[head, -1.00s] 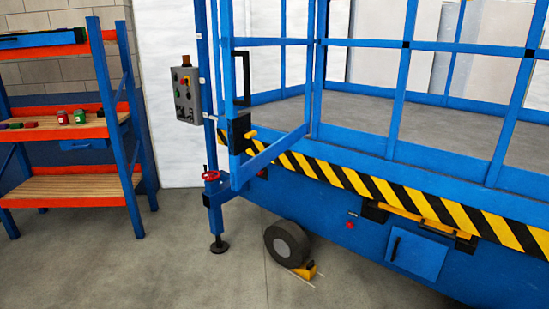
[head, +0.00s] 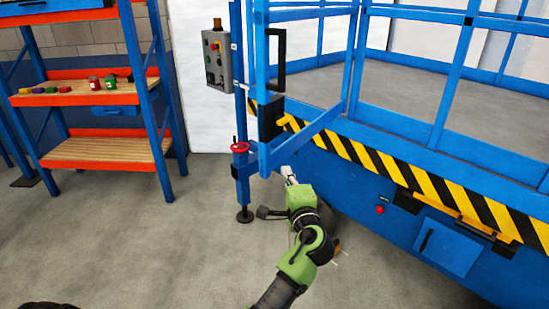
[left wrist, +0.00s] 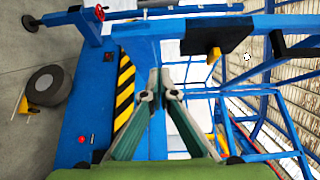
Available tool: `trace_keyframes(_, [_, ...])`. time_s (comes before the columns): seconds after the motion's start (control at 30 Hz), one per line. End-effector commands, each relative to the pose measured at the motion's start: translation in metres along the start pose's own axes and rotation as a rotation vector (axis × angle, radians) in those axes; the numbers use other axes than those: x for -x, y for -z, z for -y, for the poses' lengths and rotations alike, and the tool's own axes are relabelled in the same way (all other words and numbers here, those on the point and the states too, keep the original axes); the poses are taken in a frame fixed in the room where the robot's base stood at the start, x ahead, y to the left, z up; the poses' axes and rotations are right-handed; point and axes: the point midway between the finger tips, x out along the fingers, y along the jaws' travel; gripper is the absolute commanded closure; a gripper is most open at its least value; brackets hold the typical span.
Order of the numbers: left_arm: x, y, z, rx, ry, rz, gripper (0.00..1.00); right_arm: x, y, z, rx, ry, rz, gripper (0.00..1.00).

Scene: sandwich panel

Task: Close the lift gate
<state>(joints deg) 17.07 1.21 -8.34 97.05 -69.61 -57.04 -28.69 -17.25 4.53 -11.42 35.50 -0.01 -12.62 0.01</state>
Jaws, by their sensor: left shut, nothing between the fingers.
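The lift gate (head: 263,84) is a blue tube frame. It stands swung out from the lift platform at an angle, its free upright toward me. A black handle (head: 278,66) and a black latch box (head: 270,118) with a yellow lever (head: 290,123) are on that upright. My left gripper (head: 287,172) is just below and right of the gate's lower end; I cannot tell if it touches. In the left wrist view the gripper (left wrist: 160,84) is shut and empty, with the latch box (left wrist: 216,35) beyond it to the upper right. My right gripper is out of view.
A post with a grey control box (head: 217,59) and a red handwheel (head: 239,147) stands left of the gate. The lift's striped edge (head: 420,202) runs right. A shelf rack (head: 150,100) stands at the left. The floor between is clear. A wheel (left wrist: 48,86) shows in the left wrist view.

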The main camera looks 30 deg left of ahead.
Motion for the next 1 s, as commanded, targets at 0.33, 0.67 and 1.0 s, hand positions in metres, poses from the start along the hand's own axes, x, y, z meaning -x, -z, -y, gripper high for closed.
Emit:
trace_keyframes(0.33, [-0.059,-0.017,0.003,-0.001,-0.002,0.0,1.0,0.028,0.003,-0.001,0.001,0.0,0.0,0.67])
trace_keyframes(0.67, [-0.071,-0.028,-0.001,0.001,-0.002,-0.003,1.0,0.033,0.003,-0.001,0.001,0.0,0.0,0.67])
trace_keyframes(1.0, [-0.073,-0.031,-0.001,0.0,-0.001,-0.005,1.0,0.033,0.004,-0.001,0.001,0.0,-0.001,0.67])
